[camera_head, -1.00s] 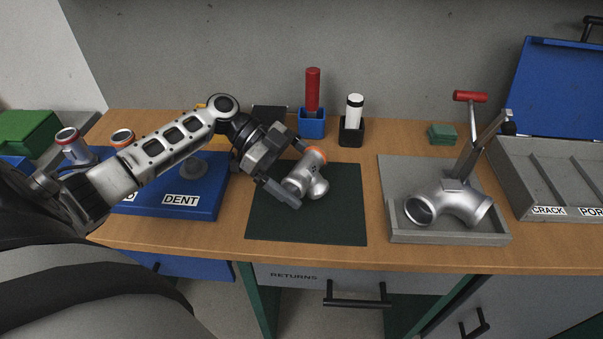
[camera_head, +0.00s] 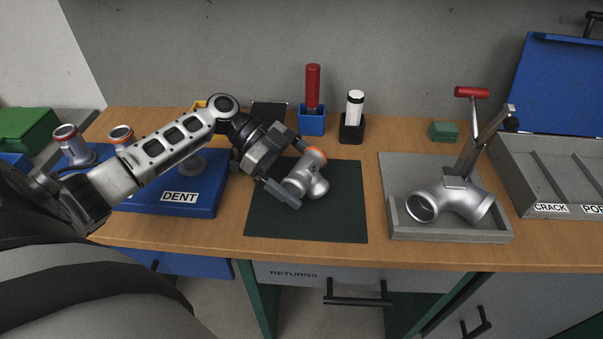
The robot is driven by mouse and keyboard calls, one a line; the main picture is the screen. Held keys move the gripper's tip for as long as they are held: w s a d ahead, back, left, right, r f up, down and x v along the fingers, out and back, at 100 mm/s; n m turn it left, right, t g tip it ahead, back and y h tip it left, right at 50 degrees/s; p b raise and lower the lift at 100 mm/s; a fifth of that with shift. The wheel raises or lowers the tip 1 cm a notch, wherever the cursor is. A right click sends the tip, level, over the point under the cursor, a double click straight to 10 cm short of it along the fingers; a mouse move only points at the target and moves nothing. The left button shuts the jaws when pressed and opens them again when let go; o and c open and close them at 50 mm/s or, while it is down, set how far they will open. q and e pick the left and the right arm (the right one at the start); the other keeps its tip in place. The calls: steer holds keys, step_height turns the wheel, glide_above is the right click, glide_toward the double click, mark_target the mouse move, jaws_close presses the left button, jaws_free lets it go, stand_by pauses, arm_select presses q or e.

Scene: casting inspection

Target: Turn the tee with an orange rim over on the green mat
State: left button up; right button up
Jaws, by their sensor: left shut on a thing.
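The tee with an orange rim (camera_head: 309,180) is a silver pipe casting at the upper left part of the green mat (camera_head: 335,222). Its orange rim points up and away to the right, and another opening points toward the lower right. My left gripper (camera_head: 290,172) comes in from the left and is shut on the tee, one finger on the near left side and the other behind it. I cannot tell whether the tee touches the mat. My right gripper is not in view.
A grey tray (camera_head: 448,236) with a clamped silver elbow stands right of the mat. A blue tray (camera_head: 205,208) labelled DENT lies left. Blue (camera_head: 312,124) and black (camera_head: 351,131) holders stand behind. The mat's right and front parts are clear.

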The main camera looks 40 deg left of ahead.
mark_target(305, 167)
arm_select(q)
steer(key=o, duration=1.1)
steer(key=shift+o, duration=0.2)
steer(key=shift+f, duration=0.15)
steer(key=r, duration=0.4)
steer(key=shift+s+d+r, duration=0.15)
steer(key=shift+s+d, duration=0.1)
steer(key=shift+s, duration=0.15)
steer(key=s+r, duration=0.1)
steer(key=s+d+r, duration=0.1)
steer(key=r, duration=0.1)
steer(key=s+d+r, duration=0.1)
steer(key=shift+s+d+r, duration=0.15)
steer(key=shift+s+r, duration=0.1)
steer(key=shift+r, duration=0.15)
steer(key=s+d+r, duration=0.4)
steer(key=s+d, duration=0.1)
steer(key=s, duration=0.2)
steer(key=shift+s+b, duration=0.25)
steer(key=shift+b, duration=0.05)
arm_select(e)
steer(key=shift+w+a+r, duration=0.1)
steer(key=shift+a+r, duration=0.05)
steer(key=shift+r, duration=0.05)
